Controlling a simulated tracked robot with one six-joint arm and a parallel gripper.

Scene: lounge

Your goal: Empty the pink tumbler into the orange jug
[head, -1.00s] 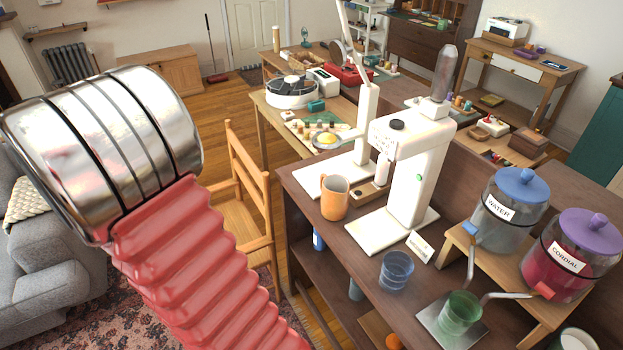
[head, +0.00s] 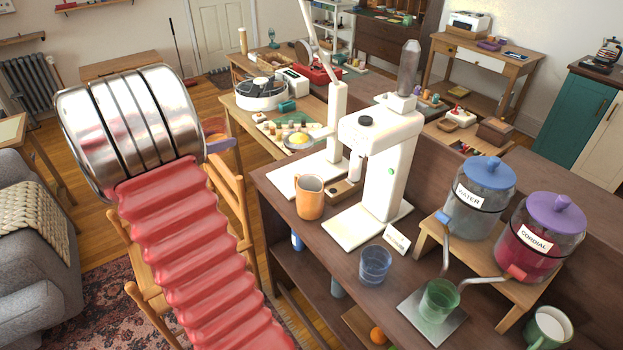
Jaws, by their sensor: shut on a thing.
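The orange jug (head: 310,198) stands upright on the dark wooden bench, left of the white machine, with its handle to the left. My gripper (head: 221,145) is mostly hidden behind the silver joint of my arm; only a small purplish-grey part shows at its right edge. Just above that part is a small reddish patch, which appears to be the pink tumbler (head: 213,126) in my gripper. The patch is left of the jug and apart from it in the picture. The tumbler's tilt and contents are hidden.
The white machine (head: 382,165) rises behind the jug. A blue glass (head: 375,265), a green glass (head: 440,299), WATER (head: 480,200) and CORDIAL (head: 540,238) dispensers and a green mug (head: 548,335) crowd the right. A wooden chair (head: 232,190) stands left of the bench.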

